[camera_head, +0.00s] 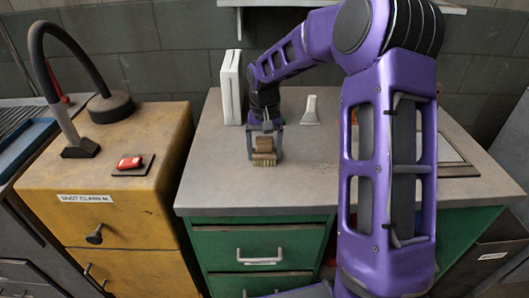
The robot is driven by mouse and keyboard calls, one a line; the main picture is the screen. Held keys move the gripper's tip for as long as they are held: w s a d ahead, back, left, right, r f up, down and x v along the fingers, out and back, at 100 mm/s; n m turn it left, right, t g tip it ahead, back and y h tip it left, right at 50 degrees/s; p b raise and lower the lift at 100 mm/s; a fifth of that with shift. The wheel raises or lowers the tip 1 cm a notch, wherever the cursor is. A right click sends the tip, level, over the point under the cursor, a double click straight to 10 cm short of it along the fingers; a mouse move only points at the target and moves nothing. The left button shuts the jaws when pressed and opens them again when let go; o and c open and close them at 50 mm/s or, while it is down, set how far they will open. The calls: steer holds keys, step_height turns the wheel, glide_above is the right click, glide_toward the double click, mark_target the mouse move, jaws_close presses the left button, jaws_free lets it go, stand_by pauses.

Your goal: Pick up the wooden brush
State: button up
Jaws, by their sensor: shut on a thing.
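The wooden brush (264,146) is a small brown block with a paler lower part, seen over the grey worktop of the green cabinet. My gripper (264,137) reaches down from above, with its fingers around the brush and shut on it. The brush sits at or just above the worktop; I cannot tell if it touches. Part of the brush is hidden behind the fingers.
A white upright box (231,88) stands behind and left of my gripper. A yellow cabinet (110,200) with a red item (130,162) stands left. The worktop's front (240,195) is clear.

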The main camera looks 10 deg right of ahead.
mark_target(265, 136)
step_height(265, 136, up, 10)
steer(key=shift+r+p, duration=0.1)
steer(key=shift+p, duration=0.85)
steer(key=o, duration=0.9)
steer(key=c, duration=0.6)
